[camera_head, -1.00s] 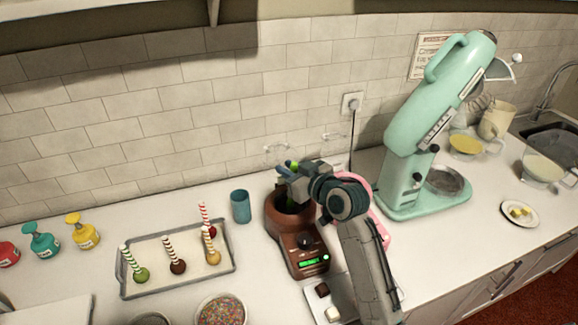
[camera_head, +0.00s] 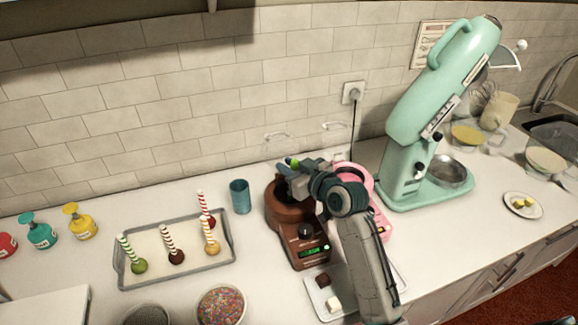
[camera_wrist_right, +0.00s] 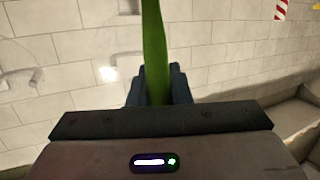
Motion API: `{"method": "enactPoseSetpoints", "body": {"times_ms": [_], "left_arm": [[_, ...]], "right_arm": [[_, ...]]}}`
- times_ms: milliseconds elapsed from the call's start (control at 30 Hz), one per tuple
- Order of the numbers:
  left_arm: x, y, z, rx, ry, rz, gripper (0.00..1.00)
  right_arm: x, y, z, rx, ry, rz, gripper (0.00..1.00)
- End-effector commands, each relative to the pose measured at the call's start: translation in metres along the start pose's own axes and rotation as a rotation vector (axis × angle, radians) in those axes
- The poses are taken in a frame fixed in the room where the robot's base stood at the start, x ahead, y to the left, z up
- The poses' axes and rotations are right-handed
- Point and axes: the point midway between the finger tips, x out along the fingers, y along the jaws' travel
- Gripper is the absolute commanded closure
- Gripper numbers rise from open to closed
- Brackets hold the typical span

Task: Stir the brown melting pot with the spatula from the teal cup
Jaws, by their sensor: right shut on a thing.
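The brown melting pot (camera_head: 309,252) stands on the counter, its front display lit green. My right gripper (camera_head: 284,171) is over the pot's opening and hides much of it. It is shut on the green spatula, which shows as a long green strip between the fingers in the right wrist view (camera_wrist_right: 154,50). In the head view only a small green bit of the spatula (camera_head: 295,162) shows; whether its lower end touches the pot's contents is hidden. The teal cup (camera_head: 240,198) stands upright left of the pot, with nothing sticking out. My left gripper is not in view.
A tray (camera_head: 128,281) with several cake pops lies left of the cup. A sprinkle bowl (camera_head: 221,306) is in front. A pink object (camera_head: 379,222) and the mint stand mixer (camera_head: 425,195) are right of the pot. A small tray (camera_head: 318,302) holds dark and white pieces.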

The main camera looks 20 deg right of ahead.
Motion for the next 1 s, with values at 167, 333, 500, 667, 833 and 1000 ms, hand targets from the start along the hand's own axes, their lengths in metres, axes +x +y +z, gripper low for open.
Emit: {"method": "enactPoseSetpoints", "body": {"times_ms": [167,333,500,667,833,1000], "left_arm": [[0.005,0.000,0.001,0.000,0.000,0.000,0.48],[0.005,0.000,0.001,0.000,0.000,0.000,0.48],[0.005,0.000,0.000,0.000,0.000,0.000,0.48],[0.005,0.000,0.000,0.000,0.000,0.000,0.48],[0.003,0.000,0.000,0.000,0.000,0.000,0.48],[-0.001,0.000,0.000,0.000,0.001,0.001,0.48]], "right_arm": [[0.001,0.000,0.007,0.000,0.000,0.000,1.00],[0.002,0.000,0.009,0.000,0.000,0.000,1.00],[0.002,0.000,0.008,0.000,0.000,0.000,1.00],[0.002,-0.002,0.008,0.001,0.000,0.000,1.00],[0.004,-0.008,0.007,0.001,0.000,0.000,1.00],[0.003,-0.016,0.007,0.000,-0.002,0.000,1.00]]}}
